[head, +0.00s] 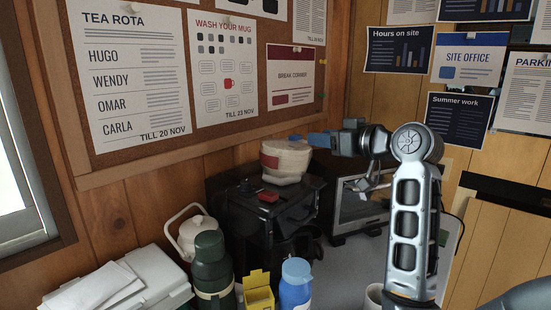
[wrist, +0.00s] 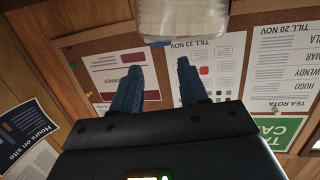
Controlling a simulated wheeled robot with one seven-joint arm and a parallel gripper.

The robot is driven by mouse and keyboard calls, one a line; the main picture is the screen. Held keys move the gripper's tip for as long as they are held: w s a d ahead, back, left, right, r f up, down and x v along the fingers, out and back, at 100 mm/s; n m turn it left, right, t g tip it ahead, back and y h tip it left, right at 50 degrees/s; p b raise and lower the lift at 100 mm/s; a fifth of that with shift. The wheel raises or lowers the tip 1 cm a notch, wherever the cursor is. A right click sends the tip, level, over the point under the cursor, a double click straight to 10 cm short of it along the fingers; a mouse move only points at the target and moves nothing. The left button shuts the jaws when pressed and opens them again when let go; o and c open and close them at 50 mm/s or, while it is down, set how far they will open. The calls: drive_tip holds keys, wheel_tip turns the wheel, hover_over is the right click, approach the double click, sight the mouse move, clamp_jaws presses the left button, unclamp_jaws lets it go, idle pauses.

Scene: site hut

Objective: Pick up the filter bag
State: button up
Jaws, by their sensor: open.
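The filter bag (head: 285,162) looks like a cream, rounded bundle with a red patch on its left side. It sits on top of the black coffee machine (head: 240,205) in the head view. In the wrist view a pale ribbed bundle (wrist: 182,18), seemingly the same bag, shows at the top edge, cut off by the frame. My gripper (head: 308,139) is beside the bag's upper right in the head view, its blue fingers pointing left. In the wrist view its two fingers (wrist: 160,66) are apart with nothing between them, and the bundle lies beyond their tips.
A microwave (head: 360,205) stands to the right. The noticeboard (head: 160,165) is behind.

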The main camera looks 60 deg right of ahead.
sight(298, 137)
drive_tip(key=p+x, duration=0.1)
drive_tip(key=x, duration=0.6)
drive_tip(key=shift+w+f, duration=0.15)
drive_tip(key=shift+w, duration=0.05)
clamp_jaws()
